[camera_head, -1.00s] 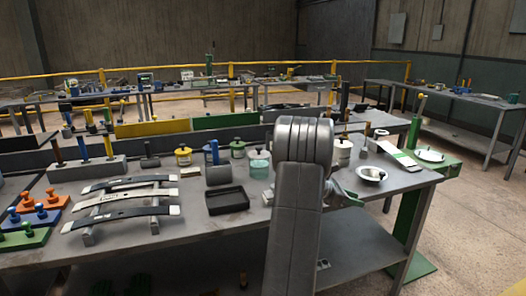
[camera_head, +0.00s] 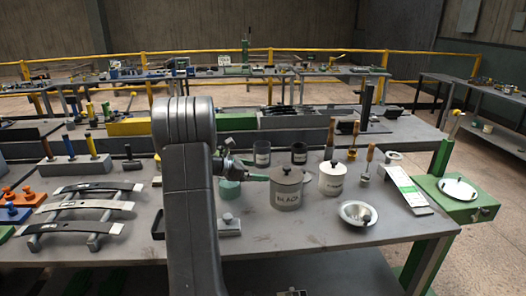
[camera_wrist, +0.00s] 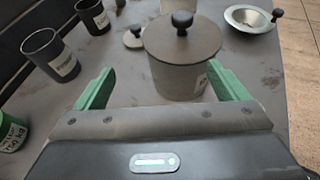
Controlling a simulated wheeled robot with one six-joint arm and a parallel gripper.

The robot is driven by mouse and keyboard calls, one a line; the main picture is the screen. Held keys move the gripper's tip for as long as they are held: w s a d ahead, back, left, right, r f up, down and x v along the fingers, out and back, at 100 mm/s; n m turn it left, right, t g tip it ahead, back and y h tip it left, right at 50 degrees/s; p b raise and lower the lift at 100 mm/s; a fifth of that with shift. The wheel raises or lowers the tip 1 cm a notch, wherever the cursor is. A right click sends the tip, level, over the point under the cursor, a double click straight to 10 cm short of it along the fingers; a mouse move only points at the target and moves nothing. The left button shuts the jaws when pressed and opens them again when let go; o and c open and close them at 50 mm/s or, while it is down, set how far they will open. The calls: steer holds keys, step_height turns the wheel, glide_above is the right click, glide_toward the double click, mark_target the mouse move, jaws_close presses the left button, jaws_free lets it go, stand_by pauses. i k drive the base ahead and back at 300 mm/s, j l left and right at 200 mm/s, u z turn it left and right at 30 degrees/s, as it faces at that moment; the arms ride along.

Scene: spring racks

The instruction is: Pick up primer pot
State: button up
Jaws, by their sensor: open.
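I cannot confirm which is the primer pot. My gripper (camera_wrist: 162,88) is open, with green fingers. In the wrist view, the brown-lidded grey pot (camera_wrist: 180,70) stands just ahead, between the lines of the fingers, with no visible grip on it. My arm hides part of the bench in the head view.
Two small labelled cups (camera_head: 262,154) (camera_head: 299,153) stand behind the pots. A metal bowl (camera_head: 357,213) lies front right, near brushes (camera_head: 368,160) and a white-green strip (camera_head: 407,188). A teal cup (camera_head: 230,190) is beside my arm. Bare bench lies in front of the pots.

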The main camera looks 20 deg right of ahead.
mark_target(261, 149)
steer(key=i+l, duration=0.15)
steer(key=i, duration=0.3)
steer(key=i+l, duration=0.2)
steer(key=i, duration=0.2)
